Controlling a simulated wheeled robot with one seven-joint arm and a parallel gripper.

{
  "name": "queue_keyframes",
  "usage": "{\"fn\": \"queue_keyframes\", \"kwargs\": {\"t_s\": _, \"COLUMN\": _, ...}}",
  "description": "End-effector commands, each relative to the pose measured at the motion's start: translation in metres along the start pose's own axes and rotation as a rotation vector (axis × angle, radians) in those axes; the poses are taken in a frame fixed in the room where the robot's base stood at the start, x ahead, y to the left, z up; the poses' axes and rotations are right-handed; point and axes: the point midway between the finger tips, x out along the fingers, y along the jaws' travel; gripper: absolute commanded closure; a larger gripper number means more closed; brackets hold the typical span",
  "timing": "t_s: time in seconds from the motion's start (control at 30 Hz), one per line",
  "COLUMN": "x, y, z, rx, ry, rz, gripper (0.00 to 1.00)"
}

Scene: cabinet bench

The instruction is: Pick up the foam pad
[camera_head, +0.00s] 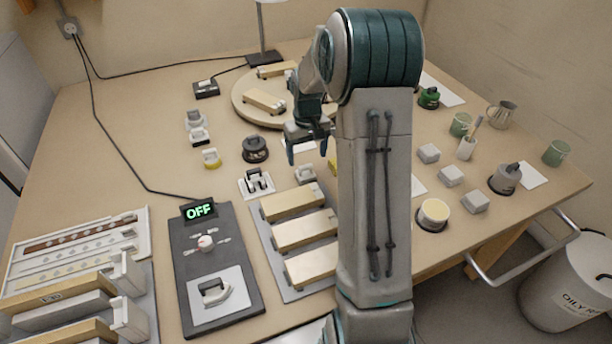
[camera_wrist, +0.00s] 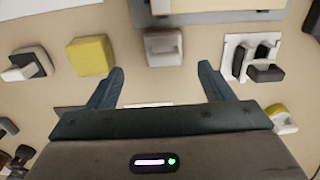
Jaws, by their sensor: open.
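A yellow block (camera_wrist: 90,56) that looks like foam lies on the bench, left of my gripper in the wrist view. In the head view only a sliver of it (camera_head: 333,167) shows beside my arm. I cannot tell for certain that it is the foam pad. My gripper (camera_head: 308,150) is open and empty above the bench. In the wrist view my gripper (camera_wrist: 161,70) has its fingers apart, with a grey-white block (camera_wrist: 163,47) just beyond the gap between the tips. The yellow block is outside the left finger.
A white plate with black clips (camera_wrist: 250,60) lies right of my gripper in the wrist view. Long wooden-topped blocks (camera_head: 292,202) sit on a grey tray. A dark round item (camera_head: 255,149) and a round turntable (camera_head: 242,105) are nearby. Grey blocks (camera_head: 451,175) stand right of my arm.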

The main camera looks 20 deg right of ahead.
Motion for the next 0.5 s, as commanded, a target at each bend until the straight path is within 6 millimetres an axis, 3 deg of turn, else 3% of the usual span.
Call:
{"fn": "queue_keyframes", "kwargs": {"t_s": 0.23, "x": 0.020, "y": -0.001, "z": 0.000, "rx": -0.001, "ry": 0.000, "rz": 0.000, "gripper": 0.25}}
{"fn": "queue_keyframes", "kwargs": {"t_s": 0.5, "x": 0.058, "y": -0.005, "z": 0.000, "rx": 0.000, "ry": -0.001, "rz": -0.001, "gripper": 0.25}}
